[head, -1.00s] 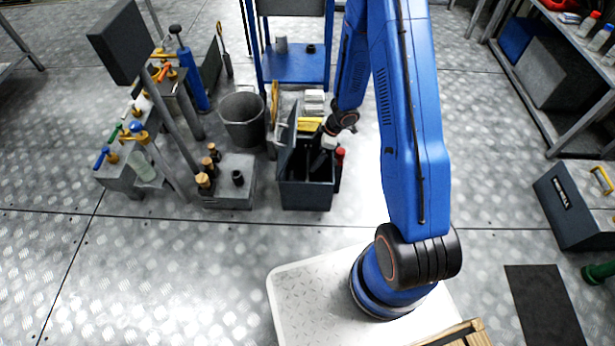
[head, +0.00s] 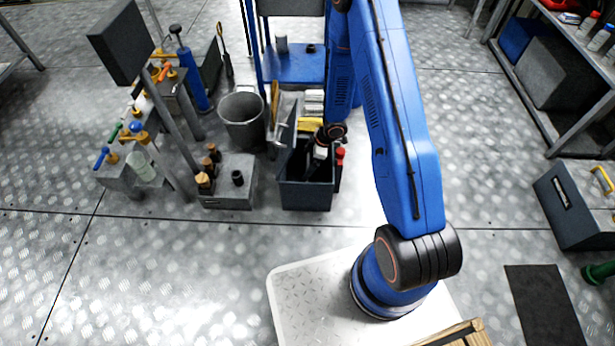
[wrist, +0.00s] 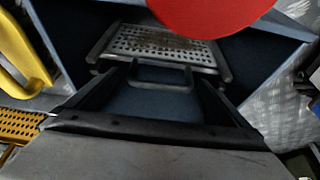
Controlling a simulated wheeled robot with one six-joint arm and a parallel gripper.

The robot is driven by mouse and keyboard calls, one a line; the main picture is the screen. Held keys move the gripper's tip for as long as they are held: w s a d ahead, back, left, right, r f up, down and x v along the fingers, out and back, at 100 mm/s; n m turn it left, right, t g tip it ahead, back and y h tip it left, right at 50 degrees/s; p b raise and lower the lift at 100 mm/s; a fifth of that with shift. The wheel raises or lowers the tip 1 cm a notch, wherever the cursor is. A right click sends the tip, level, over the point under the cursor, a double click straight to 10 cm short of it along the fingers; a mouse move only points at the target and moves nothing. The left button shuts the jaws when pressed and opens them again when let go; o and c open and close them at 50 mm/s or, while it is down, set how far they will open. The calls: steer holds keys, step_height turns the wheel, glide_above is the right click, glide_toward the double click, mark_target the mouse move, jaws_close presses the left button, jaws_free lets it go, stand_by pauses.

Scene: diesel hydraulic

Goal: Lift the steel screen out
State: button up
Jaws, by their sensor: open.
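The steel screen (wrist: 160,42) is a perforated grey plate with raised side rails, lying inside the dark blue-grey bin. Its dark loop handle (wrist: 160,86) faces my wrist camera. My gripper (wrist: 163,73) is open, with its dark fingers spread at either side of the handle; I cannot tell whether they touch it. In the head view my gripper (head: 319,158) reaches down into the open bin (head: 305,196), and its tips and the screen are hidden there.
A red round top (wrist: 210,8) is close to the screen; a red-topped item (head: 340,153) stands at the bin's right side. A grey bucket (head: 242,122) and a grey block with dark fittings (head: 228,190) stand to the left. The floor in front is clear.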

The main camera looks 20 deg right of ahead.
steer(key=shift+c, duration=0.6)
steer(key=c, duration=1.6)
steer(key=shift+r, duration=0.15)
